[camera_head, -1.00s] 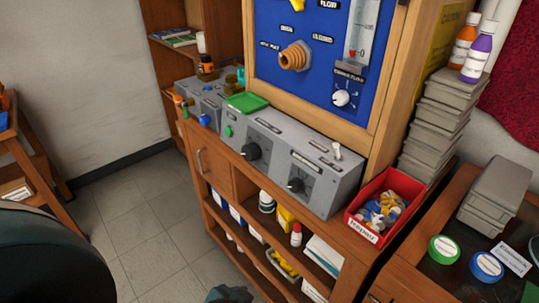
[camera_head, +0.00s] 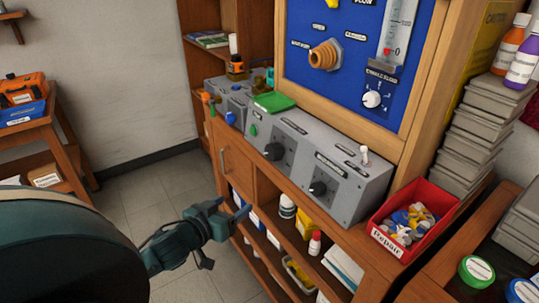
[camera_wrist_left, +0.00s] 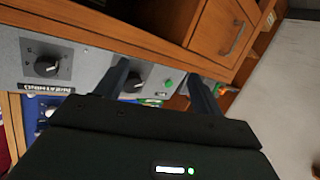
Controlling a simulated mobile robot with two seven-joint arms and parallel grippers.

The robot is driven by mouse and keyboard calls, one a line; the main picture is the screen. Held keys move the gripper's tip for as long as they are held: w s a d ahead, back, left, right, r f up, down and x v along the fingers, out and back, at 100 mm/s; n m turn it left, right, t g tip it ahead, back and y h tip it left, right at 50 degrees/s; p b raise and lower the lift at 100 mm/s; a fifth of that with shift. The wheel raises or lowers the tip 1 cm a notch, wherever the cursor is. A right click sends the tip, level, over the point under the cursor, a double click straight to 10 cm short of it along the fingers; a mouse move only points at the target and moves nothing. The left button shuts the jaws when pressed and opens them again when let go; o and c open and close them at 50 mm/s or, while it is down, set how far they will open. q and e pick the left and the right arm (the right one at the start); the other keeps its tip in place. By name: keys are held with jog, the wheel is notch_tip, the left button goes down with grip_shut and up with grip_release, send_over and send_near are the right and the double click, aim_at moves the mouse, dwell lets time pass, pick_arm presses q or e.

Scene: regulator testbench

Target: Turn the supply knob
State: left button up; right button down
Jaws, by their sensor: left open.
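A grey control box on the wooden cabinet carries two black knobs; I cannot read which one is marked supply. The left black knob (camera_head: 274,151) is near a green button; it also shows in the left wrist view (camera_wrist_left: 134,80), partly behind one finger. The right black knob (camera_head: 317,188) also shows in the left wrist view (camera_wrist_left: 47,65), above an upside-down label that seems to read BREATHING. My left gripper (camera_head: 232,212) is open and empty, low in front of the cabinet and apart from both knobs. Its fingers also show in the left wrist view (camera_wrist_left: 158,72). My right gripper is not in view.
A blue panel (camera_head: 330,85) with a white dial (camera_head: 372,99) rises behind the box. A small switch (camera_head: 365,154) stands on the box top. A red bin (camera_head: 383,240) stands right of it. Shelves with bottles lie below. Floor is clear left of the cabinet.

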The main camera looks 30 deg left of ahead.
aim_at(269, 154)
pick_arm(q)
notch_tip(269, 154, up, 7)
jog(key=w+a+m+t+h, duration=0.2)
jog(key=w+a+h, duration=0.1)
jog(key=h, duration=0.4)
jog(key=x, duration=1.3)
jog(key=shift+r, duration=0.25)
jog(key=shift+c, duration=0.6)
jog(key=c, duration=0.9)
jog(key=shift+o, duration=0.2)
jog(key=shift+m, duration=0.3)
